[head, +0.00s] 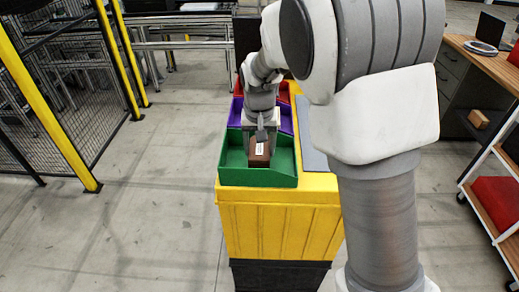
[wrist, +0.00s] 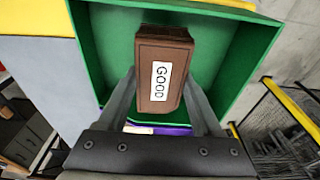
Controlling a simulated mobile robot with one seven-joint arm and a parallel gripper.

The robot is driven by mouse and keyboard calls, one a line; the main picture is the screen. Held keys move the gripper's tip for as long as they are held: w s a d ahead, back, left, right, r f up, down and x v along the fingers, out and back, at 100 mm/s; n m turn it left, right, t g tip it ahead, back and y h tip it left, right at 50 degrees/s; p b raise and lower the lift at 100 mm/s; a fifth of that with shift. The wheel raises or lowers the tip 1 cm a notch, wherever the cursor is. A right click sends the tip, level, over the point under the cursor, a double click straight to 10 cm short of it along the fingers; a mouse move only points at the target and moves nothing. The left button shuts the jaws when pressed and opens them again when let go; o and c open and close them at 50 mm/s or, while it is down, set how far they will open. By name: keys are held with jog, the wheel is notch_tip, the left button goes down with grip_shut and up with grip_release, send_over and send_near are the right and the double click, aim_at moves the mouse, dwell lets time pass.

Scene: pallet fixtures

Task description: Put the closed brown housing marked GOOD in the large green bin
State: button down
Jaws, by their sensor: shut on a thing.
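The closed brown housing (wrist: 165,48) bears a white label reading GOOD in the wrist view. It also shows in the head view (head: 259,160). My gripper (wrist: 160,100) is shut on it, with one finger on each side. The large green bin (head: 278,178) is the nearest of the bins on the yellow stand. The housing is over the green bin, within its walls as seen from above. In the wrist view the green bin (wrist: 97,50) surrounds the housing. I cannot tell whether the housing touches the bin floor.
A purple bin (head: 286,118) and a red bin (head: 284,92) stand behind the green one on the yellow stand (head: 280,225). A grey panel (head: 313,150) lies to their right. Yellow-posted fencing is at left; a wooden bench and shelves are at right. Floor at left is clear.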

jog(key=shift+f, duration=0.65)
jog(key=shift+f, duration=0.1)
jog(key=shift+f, duration=0.15)
jog(key=shift+c, duration=0.2)
grip_release()
jog(key=shift+r, duration=0.2)
